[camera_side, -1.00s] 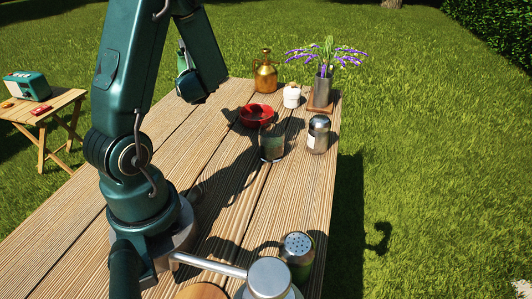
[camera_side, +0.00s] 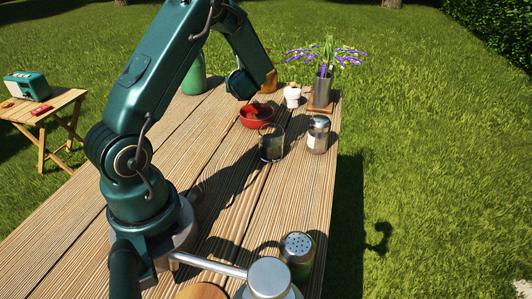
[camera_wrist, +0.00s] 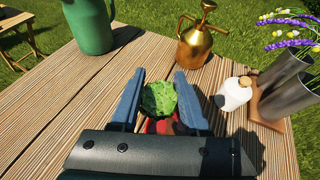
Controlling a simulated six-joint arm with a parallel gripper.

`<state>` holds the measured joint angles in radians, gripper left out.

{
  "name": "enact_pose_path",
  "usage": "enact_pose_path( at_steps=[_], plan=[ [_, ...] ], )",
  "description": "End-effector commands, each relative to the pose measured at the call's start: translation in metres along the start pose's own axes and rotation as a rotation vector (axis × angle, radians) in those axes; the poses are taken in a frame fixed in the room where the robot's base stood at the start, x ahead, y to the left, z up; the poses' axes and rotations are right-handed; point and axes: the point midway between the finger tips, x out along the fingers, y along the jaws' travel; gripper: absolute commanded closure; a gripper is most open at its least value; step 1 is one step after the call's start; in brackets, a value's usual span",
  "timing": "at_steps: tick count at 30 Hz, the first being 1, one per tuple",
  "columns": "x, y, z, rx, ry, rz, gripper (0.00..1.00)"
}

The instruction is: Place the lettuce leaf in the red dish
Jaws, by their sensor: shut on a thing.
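The green, crinkled lettuce leaf (camera_wrist: 159,98) sits between the two blue fingers of my gripper (camera_wrist: 159,76) in the wrist view, and the gripper is shut on it. The red dish (camera_wrist: 163,127) shows partly below the leaf in the wrist view, mostly hidden by the leaf and my gripper. In the side view the red dish (camera_side: 262,122) stands on the wooden table, just below the end of my arm. The leaf and fingertips cannot be made out in the side view.
A glass (camera_side: 271,146) and a shaker jar (camera_side: 318,134) stand in front of the dish. A brass sprayer (camera_wrist: 197,38), a white pot (camera_wrist: 234,93), a flower vase (camera_side: 323,89) and a green jug (camera_wrist: 89,25) stand around the far end. The table's left part is clear.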

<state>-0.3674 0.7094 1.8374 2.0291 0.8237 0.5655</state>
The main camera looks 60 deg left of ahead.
Motion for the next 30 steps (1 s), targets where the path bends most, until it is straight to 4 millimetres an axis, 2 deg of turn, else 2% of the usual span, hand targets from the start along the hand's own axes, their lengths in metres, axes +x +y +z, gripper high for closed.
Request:
enact_pose_path(
  at_steps=[5, 14, 30],
  plan=[
    [0.004, -0.007, -0.008, 0.002, 0.002, 0.001, 1.0],
    [0.016, -0.007, -0.04, 0.003, 0.002, 0.0, 1.0],
    [0.02, -0.007, -0.047, 0.0, 0.001, -0.001, 1.0]
  ],
)
